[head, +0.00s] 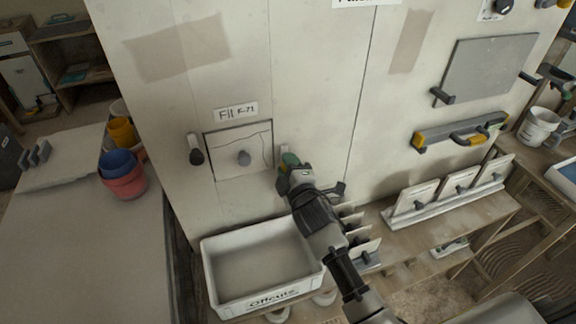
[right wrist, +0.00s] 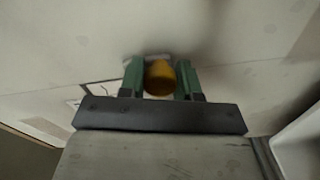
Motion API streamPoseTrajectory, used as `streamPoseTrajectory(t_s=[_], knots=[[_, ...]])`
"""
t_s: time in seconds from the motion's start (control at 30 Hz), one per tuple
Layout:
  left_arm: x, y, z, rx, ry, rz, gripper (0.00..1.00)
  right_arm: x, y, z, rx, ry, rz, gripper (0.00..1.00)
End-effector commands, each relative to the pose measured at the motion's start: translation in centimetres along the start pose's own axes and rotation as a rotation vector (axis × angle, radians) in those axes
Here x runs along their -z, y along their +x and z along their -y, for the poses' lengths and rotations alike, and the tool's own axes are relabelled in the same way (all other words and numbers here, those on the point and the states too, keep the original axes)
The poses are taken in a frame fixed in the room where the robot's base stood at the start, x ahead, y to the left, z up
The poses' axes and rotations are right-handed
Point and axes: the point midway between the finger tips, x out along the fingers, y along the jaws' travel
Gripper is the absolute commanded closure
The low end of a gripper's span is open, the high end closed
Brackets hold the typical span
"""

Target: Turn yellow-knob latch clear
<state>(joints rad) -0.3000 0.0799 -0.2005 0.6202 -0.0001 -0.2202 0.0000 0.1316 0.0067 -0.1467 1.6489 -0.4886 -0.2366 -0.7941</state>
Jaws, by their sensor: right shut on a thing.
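My right gripper (head: 289,161) is at the panel's right edge, against the wall. In the right wrist view its green fingers (right wrist: 161,80) are shut on the yellow knob (right wrist: 159,78) of the latch. In the head view the gripper hides most of this latch, so its angle cannot be told. My left gripper is not in view.
A white bin marked "Offcuts" (head: 211,281) stands below the panel. A bench (head: 405,246) with upright boards (head: 414,197) is at the right. A grey board (head: 487,69) and a yellow-ended tool (head: 460,132) are on the wall. Stacked buckets (head: 125,184) stand at the left.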

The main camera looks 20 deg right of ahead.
Motion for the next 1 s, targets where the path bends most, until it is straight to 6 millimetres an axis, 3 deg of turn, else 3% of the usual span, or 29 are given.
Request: streamPoseTrajectory(t_s=[0.3,0.33,0.5,0.8,1.0], knots=[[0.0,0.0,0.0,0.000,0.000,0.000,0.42,0.0,0.0,0.0,0.001,0.006,0.001,0.91],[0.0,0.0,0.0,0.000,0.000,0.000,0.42,0.0,0.0,0.0,0.001,0.006,0.001,0.66],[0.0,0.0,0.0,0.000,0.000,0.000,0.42,0.0,0.0,0.0,0.001,0.004,0.001,0.42],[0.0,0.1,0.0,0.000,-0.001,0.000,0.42,0.0,-0.2,0.1,0.001,0.003,0.000,0.42],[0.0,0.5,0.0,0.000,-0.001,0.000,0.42,-0.1,-2.6,0.2,0.002,0.003,0.001,0.42]])
